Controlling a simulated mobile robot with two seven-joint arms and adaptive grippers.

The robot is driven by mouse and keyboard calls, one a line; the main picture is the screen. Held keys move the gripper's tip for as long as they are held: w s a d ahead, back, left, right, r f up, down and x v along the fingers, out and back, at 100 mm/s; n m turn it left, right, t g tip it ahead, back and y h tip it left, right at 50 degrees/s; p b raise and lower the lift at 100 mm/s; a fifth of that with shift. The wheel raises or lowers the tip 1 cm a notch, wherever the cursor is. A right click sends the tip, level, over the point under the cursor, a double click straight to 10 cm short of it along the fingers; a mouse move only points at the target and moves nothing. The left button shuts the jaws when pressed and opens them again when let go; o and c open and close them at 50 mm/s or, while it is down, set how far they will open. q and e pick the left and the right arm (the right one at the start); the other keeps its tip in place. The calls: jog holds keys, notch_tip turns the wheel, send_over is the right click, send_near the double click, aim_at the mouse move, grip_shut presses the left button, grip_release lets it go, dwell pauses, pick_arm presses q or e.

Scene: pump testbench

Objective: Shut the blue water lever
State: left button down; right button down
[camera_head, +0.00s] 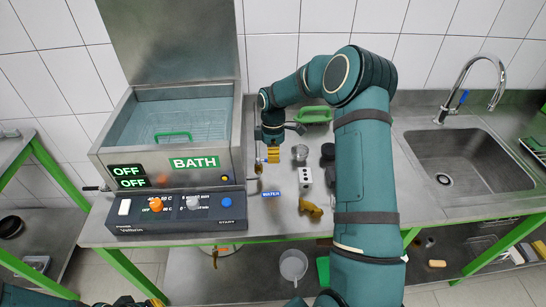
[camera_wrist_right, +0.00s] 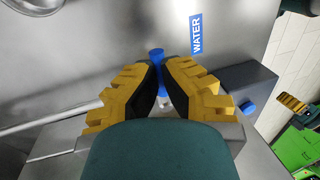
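The blue water lever (camera_wrist_right: 156,54) shows in the right wrist view beside the blue WATER label (camera_wrist_right: 196,34). The label is also in the head view (camera_head: 271,194), where I cannot make out the lever. My right gripper (camera_wrist_right: 162,66) points at the lever with its yellow fingers a narrow gap apart. The lever shows at the fingertips, partly covered by the left finger in the picture; I cannot tell whether they touch. In the head view the right gripper (camera_head: 272,156) hangs over the bench beside the bath. Only parts of my left gripper show, at the bottom left edge.
The bath (camera_head: 170,163) and its control panel (camera_head: 178,209) stand left of the right gripper. A white block (camera_head: 305,177), a yellow-brown object (camera_head: 311,209) and a glass-like cup (camera_head: 300,152) are close on its right. The sink (camera_head: 465,160) is farther right.

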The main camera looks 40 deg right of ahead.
jog(key=shift+f+n, duration=0.25)
jog(key=shift+n, duration=0.15)
jog(key=c, duration=1.3)
grip_release()
jog(key=shift+w, duration=0.15)
jog(key=shift+r, duration=0.2)
jog(key=r, duration=0.3)
jog(key=w+d+r, duration=0.1)
jog(key=r, duration=0.3)
jog(key=w+r, duration=0.1)
jog(key=r, duration=0.3)
jog(key=shift+d+r, duration=0.15)
jog(key=shift+r, duration=0.1)
jog(key=shift+f, duration=0.1)
